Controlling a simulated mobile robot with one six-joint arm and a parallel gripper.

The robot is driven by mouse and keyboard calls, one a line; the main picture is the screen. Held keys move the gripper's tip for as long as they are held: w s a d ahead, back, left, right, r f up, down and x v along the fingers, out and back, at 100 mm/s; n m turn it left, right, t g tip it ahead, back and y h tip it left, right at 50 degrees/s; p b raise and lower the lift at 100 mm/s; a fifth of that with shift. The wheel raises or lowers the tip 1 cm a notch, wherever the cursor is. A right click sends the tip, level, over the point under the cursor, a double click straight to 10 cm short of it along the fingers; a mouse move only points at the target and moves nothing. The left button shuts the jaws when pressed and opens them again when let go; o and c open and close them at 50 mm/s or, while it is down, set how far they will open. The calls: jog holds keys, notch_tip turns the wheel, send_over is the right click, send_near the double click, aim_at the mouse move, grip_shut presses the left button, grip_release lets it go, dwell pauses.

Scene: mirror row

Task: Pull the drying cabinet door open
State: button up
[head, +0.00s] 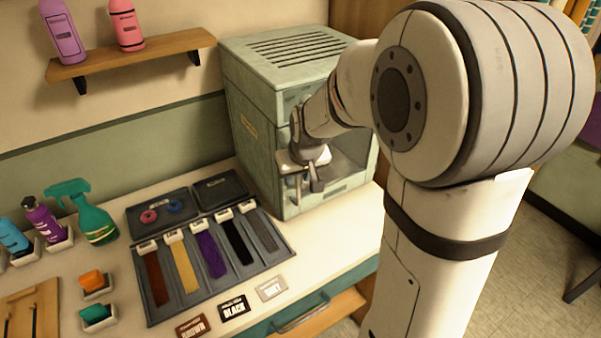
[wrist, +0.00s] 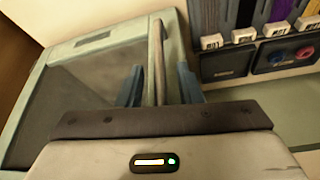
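The drying cabinet (head: 255,125) is a pale green box with a slotted top, standing at the back of the counter. Its door (wrist: 85,80) has a glass pane in a green frame and looks closed. A long bar handle (wrist: 157,60) runs along the door's edge in the wrist view. My gripper (wrist: 160,88) is open with a finger on each side of the handle, and gaps show between fingers and bar. In the head view my gripper (head: 305,180) is at the cabinet's front, and my arm hides part of the door.
A dark tray (head: 190,295) of hair swatches lies on the counter before the cabinet, with label cards (head: 233,307) beside it. A green spray bottle (head: 92,212) stands at left. A shelf (head: 135,57) holds two bottles. Open floor (head: 545,235) shows at right.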

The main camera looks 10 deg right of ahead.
jog(key=shift+x, duration=0.8)
jog(key=shift+c, duration=0.4)
grip_shut()
